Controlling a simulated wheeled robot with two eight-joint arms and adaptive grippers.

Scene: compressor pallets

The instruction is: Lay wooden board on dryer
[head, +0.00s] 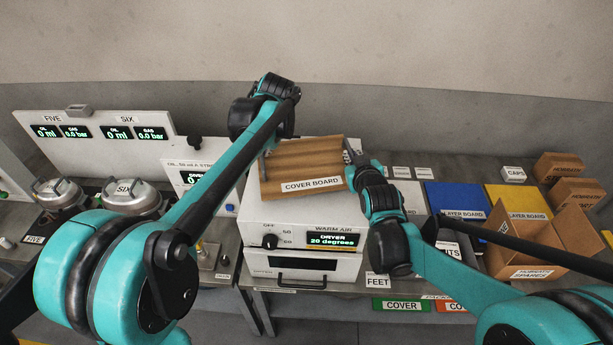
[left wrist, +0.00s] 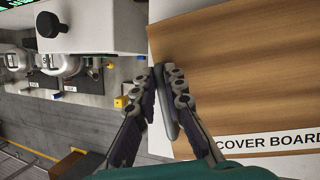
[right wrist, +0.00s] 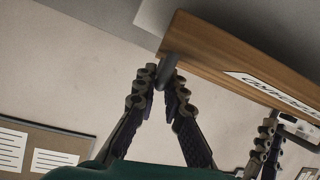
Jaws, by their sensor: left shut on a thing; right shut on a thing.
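The wooden cover board (head: 303,157), brown with a white "COVER BOARD" label, is over the top of the white dryer (head: 268,218). It also shows in the left wrist view (left wrist: 250,75) and in the right wrist view (right wrist: 225,55). My left gripper (left wrist: 169,75) is shut on the grey handle at one end of the board. My right gripper (right wrist: 167,80) is shut on the grey handle at the other end. The board looks slightly turned relative to the dryer. I cannot tell whether it touches the dryer top, which is mostly hidden beneath it.
Silver compressors (head: 130,196) stand at the left. A grey wall (head: 420,125) rises behind the bench.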

